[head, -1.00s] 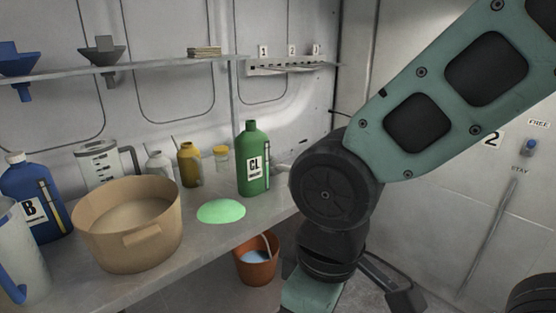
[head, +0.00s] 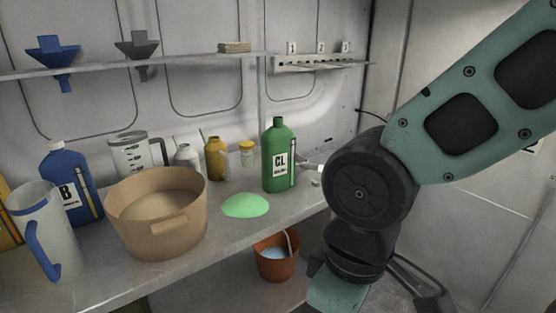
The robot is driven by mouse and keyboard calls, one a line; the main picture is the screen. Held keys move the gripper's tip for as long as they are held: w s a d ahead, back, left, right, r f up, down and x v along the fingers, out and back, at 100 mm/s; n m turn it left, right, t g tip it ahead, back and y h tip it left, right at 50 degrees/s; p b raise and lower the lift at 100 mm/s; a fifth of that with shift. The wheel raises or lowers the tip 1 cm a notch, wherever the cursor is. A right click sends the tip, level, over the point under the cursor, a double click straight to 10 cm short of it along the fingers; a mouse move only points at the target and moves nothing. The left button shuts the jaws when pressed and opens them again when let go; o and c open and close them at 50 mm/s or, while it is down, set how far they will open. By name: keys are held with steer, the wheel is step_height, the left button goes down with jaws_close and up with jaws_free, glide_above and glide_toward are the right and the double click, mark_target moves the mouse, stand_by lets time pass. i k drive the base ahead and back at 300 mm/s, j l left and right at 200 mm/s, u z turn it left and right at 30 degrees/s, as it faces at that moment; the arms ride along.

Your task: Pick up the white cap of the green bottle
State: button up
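The green bottle (head: 279,160) stands upright on the counter, with a white label reading CL on its front. Its top looks green, and no white cap shows on it. Small whitish pieces (head: 312,169) lie on the counter just right of the bottle, partly behind my arm; I cannot tell whether one is the cap. My arm fills the right side, its dark joint close to the right of these pieces. My gripper is not visible.
A tan tub (head: 156,236), a blue bottle (head: 70,190) and a clear jug (head: 40,230) stand to the left. A green puddle (head: 245,205) lies before the green bottle. A yellow bottle (head: 215,160) stands behind. An orange bucket (head: 275,265) sits below the counter.

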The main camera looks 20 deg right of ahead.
mark_target(315, 182)
steer(key=i+l+u, duration=0.25)
steer(key=u, duration=0.15)
steer(key=i+l+u, duration=0.2)
steer(key=l+u, duration=0.15)
steer(key=i+l+u, duration=0.1)
steer(key=l+u, duration=0.3)
steer(key=l, duration=0.05)
